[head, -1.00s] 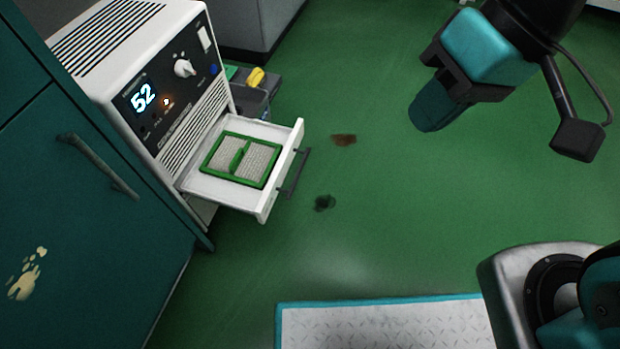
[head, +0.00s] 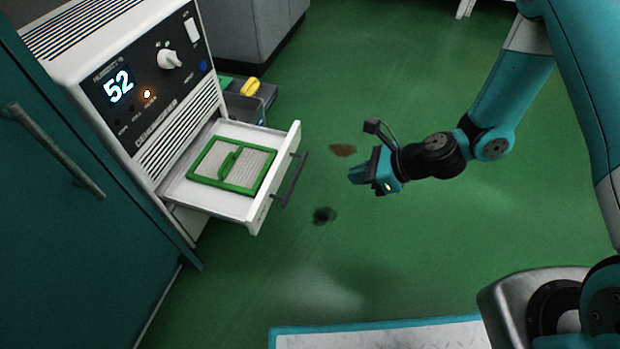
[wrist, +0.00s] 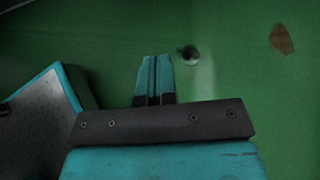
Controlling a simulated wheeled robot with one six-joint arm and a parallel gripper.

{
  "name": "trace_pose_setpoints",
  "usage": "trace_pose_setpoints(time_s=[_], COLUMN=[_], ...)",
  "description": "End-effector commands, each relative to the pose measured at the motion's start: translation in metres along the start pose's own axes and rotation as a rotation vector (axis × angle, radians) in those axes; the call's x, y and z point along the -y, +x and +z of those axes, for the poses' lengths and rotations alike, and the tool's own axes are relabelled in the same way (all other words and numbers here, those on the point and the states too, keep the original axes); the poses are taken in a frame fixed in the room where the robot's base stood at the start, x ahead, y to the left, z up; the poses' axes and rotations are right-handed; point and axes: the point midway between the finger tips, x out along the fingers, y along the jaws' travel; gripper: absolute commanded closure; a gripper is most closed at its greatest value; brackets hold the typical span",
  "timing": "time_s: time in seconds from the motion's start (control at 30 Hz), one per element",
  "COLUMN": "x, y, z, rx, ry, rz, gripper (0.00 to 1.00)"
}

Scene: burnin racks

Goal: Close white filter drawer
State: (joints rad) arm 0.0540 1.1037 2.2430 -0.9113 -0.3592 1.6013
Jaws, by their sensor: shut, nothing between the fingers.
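The white filter drawer (head: 215,206) is pulled out of the front of the white machine (head: 130,60) in the head view. A green-framed filter (head: 232,166) lies flat inside it. The drawer's dark bar handle (head: 291,180) is on its front face. My gripper (head: 357,175) is to the right of the handle, apart from it, pointing left toward the drawer. Its teal fingers are shut and empty, and they also show in the wrist view (wrist: 154,80). The drawer is not in the wrist view.
A teal cabinet (head: 70,230) stands at the left, close beside the machine. A bin with a yellow item (head: 250,87) sits behind the drawer. The green floor (head: 410,240) between drawer and arm is clear, with a brown stain (head: 343,150) and a dark spot (head: 324,216).

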Motion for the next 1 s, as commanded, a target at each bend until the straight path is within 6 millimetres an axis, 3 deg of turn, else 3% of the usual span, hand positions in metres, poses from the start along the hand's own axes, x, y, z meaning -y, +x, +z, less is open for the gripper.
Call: trace_pose_setpoints(time_s=[0.47,0.7,1.0], x=[-0.002,-0.001,-0.001], y=[0.099,0.116,0.118], z=[-0.004,0.025,0.032], rx=[0.001,0.001,-0.001], ry=[-0.011,-0.011,-0.006], rz=[0.005,0.003,0.003], gripper=[1.0,1.0,1.0])
